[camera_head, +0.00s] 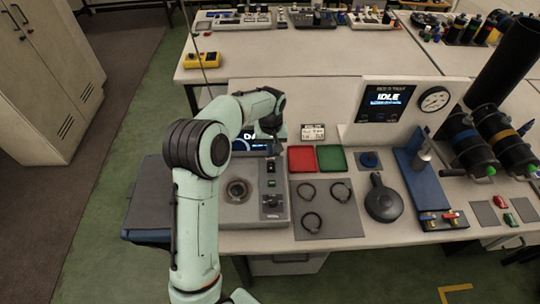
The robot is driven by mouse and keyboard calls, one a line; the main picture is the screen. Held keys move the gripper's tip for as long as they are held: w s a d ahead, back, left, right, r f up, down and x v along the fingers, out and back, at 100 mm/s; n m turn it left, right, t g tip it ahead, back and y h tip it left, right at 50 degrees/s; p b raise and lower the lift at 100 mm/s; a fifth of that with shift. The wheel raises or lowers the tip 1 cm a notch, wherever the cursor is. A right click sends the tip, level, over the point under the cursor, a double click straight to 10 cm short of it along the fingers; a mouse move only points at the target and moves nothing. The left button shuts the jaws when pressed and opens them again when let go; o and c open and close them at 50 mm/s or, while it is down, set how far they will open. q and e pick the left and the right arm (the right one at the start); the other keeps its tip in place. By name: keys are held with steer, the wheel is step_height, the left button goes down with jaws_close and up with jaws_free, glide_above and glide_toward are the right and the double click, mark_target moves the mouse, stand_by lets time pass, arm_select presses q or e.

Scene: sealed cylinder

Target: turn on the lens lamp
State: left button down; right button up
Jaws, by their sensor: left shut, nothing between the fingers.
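A grey instrument box (247,213) stands on the near left of the bench. It has a round dark lens-like opening (237,190) on top and a column of small controls (271,185) to its right. I cannot tell which control is the lamp switch or whether a lamp is lit. My left gripper (272,136) is shut and empty, pointing down over the back of the box, partly in front of a small screen (258,147). A gap shows between it and the controls. My right gripper is not in view.
Red (301,159) and green (331,158) trays sit right of the box. A grey mat (343,221) holds black rings. A round black lidded object (383,199), a blue stand (415,180) and an IDLE display panel (386,102) stand further right.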

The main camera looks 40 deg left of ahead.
arm_select(q)
step_height(320, 180, up, 7)
glide_above(271, 162)
steer(key=s, duration=0.1)
steer(key=shift+w+d+r, duration=0.1)
steer(key=shift+d+r, duration=0.15)
steer(key=shift+r, duration=0.15)
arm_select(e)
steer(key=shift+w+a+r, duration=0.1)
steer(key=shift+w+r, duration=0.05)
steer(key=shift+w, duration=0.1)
arm_select(q)
steer(key=shift+t+y, duration=0.4)
steer(key=shift+t, duration=0.1)
steer(key=f+b, duration=0.4)
steer(key=f, duration=0.8)
steer(key=shift+w+f, duration=0.1)
steer(key=shift+w, duration=0.1)
steer(key=shift+w+a+f, duration=0.1)
steer(key=shift+f, duration=0.65)
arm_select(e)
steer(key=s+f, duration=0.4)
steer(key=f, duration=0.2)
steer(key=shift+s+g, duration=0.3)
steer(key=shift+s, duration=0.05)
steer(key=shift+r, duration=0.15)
